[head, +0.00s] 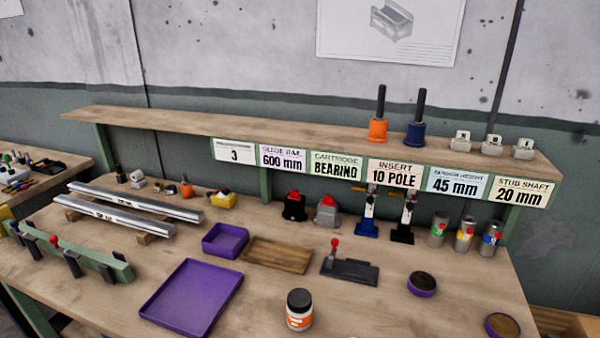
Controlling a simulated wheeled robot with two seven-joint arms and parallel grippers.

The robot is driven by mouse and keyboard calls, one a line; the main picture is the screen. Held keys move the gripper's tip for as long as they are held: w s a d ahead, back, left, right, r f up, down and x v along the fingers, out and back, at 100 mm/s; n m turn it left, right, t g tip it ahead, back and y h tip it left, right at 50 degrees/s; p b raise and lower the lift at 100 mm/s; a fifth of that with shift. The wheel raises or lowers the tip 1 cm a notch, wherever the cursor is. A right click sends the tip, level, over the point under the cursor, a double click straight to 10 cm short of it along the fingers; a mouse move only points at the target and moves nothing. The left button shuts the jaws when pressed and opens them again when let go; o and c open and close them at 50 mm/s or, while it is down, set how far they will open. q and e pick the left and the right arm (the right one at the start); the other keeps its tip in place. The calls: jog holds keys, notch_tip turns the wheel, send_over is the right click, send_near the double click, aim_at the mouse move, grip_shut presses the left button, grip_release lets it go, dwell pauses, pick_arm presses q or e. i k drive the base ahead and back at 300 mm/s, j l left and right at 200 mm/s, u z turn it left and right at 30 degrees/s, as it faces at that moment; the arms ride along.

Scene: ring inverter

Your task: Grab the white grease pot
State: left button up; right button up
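A small jar with a black lid and a white body with an orange label (299,312) stands upright near the front middle of the bench. It is the only white pot that I can make out, and I cannot read its label to confirm that it is grease. Nothing touches it. Neither of my grippers is in the head view.
A large purple tray (190,300) lies left of the jar, with a smaller purple tray (225,241) and a wooden tray (277,256) behind. A black fixture with a red knob (349,268) stands behind right. Bare bench surrounds the jar.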

aim_at(298, 321)
jog(key=i+j, duration=0.1)
jog(key=j, duration=0.45)
jog(key=i+j+z, duration=0.1)
jog(key=j, duration=0.4)
jog(key=i+j, duration=0.1)
jog(key=j, duration=0.45)
